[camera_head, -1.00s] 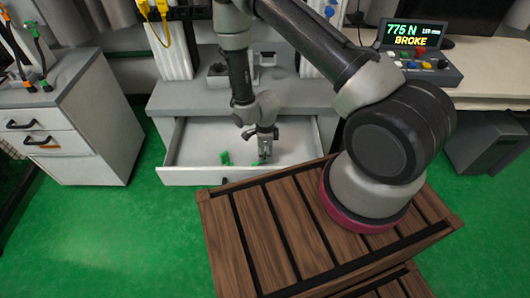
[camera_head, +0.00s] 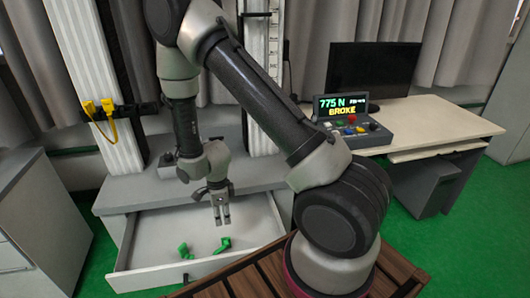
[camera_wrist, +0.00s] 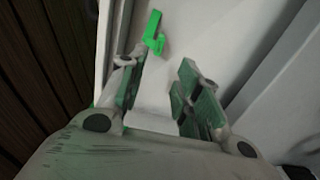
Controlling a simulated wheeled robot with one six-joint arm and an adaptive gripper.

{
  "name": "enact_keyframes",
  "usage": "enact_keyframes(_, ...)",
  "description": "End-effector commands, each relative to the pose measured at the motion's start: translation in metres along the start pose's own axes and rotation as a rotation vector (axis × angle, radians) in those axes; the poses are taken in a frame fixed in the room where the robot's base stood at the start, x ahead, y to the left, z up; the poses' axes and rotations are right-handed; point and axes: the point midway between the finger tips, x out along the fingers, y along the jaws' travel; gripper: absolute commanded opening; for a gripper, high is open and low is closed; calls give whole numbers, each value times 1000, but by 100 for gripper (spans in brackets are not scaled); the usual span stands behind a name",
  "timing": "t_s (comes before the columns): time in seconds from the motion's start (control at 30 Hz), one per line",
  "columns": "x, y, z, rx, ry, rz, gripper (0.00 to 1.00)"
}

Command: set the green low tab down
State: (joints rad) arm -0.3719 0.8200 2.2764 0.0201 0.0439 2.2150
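Two small bright green tabs lie on the floor of the open drawer in the head view, one at the left (camera_head: 184,250) and one at the right (camera_head: 221,246). I cannot tell by shape which is the low tab. My gripper (camera_head: 222,213) points down above the right tab, clear of it. In the wrist view my gripper (camera_wrist: 157,82) has its fingers spread with nothing between them. One bent green tab (camera_wrist: 153,33) lies beyond the fingertips on the pale drawer floor.
The drawer (camera_head: 135,278) is pulled out below the grey worktop (camera_head: 125,190). The wooden slatted top (camera_head: 245,284) lies close to its front. A control box (camera_head: 350,130) reads 775 N, BROKE. A monitor (camera_head: 370,72) stands on the desk at right.

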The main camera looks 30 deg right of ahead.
Motion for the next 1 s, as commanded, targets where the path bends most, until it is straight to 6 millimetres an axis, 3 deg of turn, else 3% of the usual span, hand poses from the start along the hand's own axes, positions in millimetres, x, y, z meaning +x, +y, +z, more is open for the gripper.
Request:
enact_keyframes(0.07,-23,-8,0,-55,-13,-17,33)
enact_keyframes(0.17,-73,-22,-6,-197,-30,-49,33)
enact_keyframes(0.33,-182,-29,-35,-540,-39,-123,33)
enact_keyframes(0.47,-258,-16,-67,-812,-20,-185,33)
enact_keyframes(0.6,-326,15,-106,-1103,26,-250,33)
enact_keyframes(0.8,-392,78,-159,-1496,133,-322,33)
enact_keyframes(1.0,-418,127,-189,-1757,229,-347,33)
